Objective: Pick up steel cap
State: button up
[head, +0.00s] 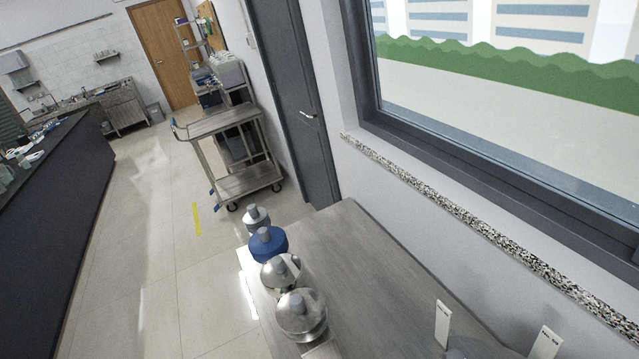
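A short row of capped items stands along the left edge of a steel table (385,275). The nearest is a wide steel cap (302,316) with a grey knob on top. Behind it is a second steel cap (281,272), then a blue cap (268,244), then a smaller steel-coloured one (256,219) farthest away. I cannot tell which steel one the task means. My gripper (493,334) shows at the bottom right, with two pale fingers spread wide and nothing seen between them. It is to the right of the row and apart from it.
The table's middle is bare. A wall with a window (510,100) and speckled sill (480,222) bounds the right. A steel trolley (225,150) stands beyond the table by a dark door (290,95). A dark counter (55,215) is at left, with open floor (150,250) between.

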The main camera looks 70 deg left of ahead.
aim_at(282, 274)
jog(key=u, duration=0.55)
jog(key=k, duration=0.65)
jog(key=u, duration=0.9)
jog(key=k, duration=0.7)
jog(key=u, duration=0.7)
jog(key=i, duration=1.4)
jog(key=z, duration=0.6)
jog(key=k, duration=0.45)
jog(key=u, duration=0.4)
jog(key=i, duration=1.2)
jog(key=u, duration=0.3)
